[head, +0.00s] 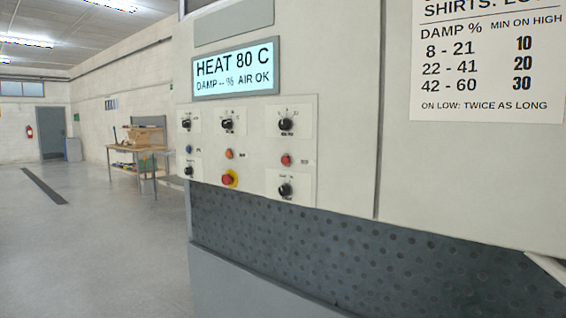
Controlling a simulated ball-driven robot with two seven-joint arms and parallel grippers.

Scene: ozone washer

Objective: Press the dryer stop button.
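The dryer's control panel (258,190) is on the upper front of the big pale machine, centre-left in the head view. A red button (287,160) sits at the panel's right, between two black knobs. A larger red button with a yellow collar (229,179) is lower middle. An orange button (229,154) is above it, and a blue button (189,149) is at the left. The small labels are too blurred to read, so I cannot tell for sure which button is the stop. Neither gripper is in view.
The display (235,77) reads HEAT 80 C, DAMP -- %, AIR OK. Black knobs (286,124) stand out around the buttons. A chart (490,60) hangs at upper right. A dark dimpled band (360,262) runs below the panel. Open floor (90,245) lies left, with a workbench (138,150) behind.

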